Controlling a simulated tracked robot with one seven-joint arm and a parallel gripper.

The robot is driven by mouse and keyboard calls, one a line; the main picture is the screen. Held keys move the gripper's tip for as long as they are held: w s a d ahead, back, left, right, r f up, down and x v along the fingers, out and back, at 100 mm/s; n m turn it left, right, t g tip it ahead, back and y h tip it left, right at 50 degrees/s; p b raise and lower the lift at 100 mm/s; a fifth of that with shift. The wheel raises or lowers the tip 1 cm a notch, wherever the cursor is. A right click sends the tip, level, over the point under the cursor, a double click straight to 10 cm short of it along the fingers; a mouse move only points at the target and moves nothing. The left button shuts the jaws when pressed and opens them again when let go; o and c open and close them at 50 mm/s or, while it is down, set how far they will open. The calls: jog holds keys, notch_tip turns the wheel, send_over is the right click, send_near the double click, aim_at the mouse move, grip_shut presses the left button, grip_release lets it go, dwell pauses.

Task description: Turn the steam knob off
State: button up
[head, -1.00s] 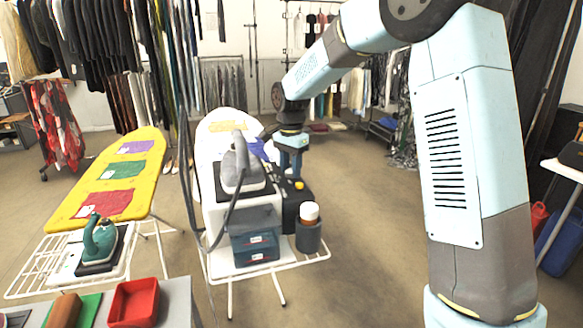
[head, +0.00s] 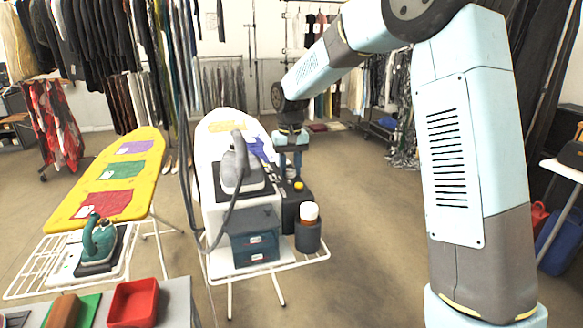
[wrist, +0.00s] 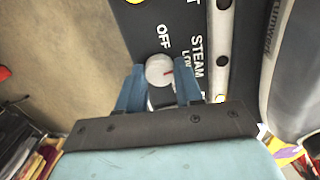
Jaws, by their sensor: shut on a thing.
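The steam knob (wrist: 158,71) is a round pale grey dial on a black panel (wrist: 140,20), seen in the wrist view. In the head view my gripper (head: 291,170) reaches down to the far end of the black control box (head: 289,212); the knob itself cannot be made out there.
A grey iron (head: 238,170) with a hose stands left of the black box. A yellow ironing board (head: 120,165) and green iron (head: 99,240) are further left.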

aim_at(290, 170)
jog(key=n, duration=0.6)
jog(key=shift+w+r, duration=0.15)
jog(key=n, duration=0.6)
jog(key=shift+n, duration=0.3)
jog(key=o, duration=1)
jog(key=shift+o, duration=0.2)
notch_tip(290, 170, up, 14)
jog(key=shift+f, duration=0.25)
